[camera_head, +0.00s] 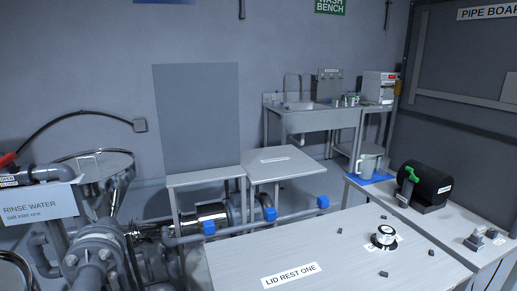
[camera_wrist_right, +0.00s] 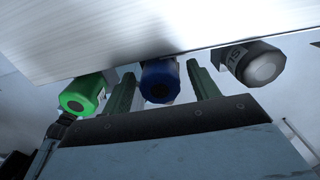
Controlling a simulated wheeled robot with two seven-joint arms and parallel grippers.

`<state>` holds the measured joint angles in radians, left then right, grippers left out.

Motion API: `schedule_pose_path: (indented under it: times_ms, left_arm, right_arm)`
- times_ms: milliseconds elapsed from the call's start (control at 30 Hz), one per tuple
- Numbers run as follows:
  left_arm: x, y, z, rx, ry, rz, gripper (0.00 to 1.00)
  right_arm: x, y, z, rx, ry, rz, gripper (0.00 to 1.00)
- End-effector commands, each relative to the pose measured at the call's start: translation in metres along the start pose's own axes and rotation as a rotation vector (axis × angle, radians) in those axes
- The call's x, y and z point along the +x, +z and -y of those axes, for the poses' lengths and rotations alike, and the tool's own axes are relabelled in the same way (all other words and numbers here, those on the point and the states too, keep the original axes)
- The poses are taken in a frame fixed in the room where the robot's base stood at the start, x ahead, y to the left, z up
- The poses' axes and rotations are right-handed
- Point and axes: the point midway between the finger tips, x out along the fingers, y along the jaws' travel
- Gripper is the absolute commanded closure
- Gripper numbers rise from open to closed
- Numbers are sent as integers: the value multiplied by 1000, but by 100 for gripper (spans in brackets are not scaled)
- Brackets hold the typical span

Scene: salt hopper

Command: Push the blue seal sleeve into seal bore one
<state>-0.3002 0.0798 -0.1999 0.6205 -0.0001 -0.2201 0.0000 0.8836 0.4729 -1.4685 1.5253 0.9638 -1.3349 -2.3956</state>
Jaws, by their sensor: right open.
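In the right wrist view, a short blue cylinder (camera_wrist_right: 160,82), which looks like the blue seal sleeve, has its dark round end facing the camera. My right gripper (camera_wrist_right: 162,72) is open, with one green finger on each side of the blue cylinder. I cannot tell whether either finger touches it. The cylinder's far end meets the edge of a pale brushed panel (camera_wrist_right: 120,35). I cannot make out seal bore one in either view. Neither gripper shows in the head view.
A green cylinder (camera_wrist_right: 82,93) is left of the fingers and a dark grey lettered one (camera_wrist_right: 252,64) is right of them. In the head view, a lid rest table (camera_head: 340,250) stands in front, with a round knob (camera_head: 384,237). Blue fittings (camera_head: 270,214) sit along a pipe.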

Motion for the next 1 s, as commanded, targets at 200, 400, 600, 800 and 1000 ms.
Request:
schedule_pose_path:
  times_ms: [200,400,600,800,1000]
  left_arm:
    - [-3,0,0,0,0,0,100]
    - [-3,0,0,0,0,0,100]
    - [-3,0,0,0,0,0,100]
    - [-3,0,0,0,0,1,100]
    - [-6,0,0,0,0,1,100]
  right_arm:
    - [0,0,0,0,0,0,40]
    - [0,0,0,0,0,0,50]
    - [0,0,0,0,0,0,77]
    - [0,0,0,0,0,1,99]
    - [-4,0,0,0,0,1,99]
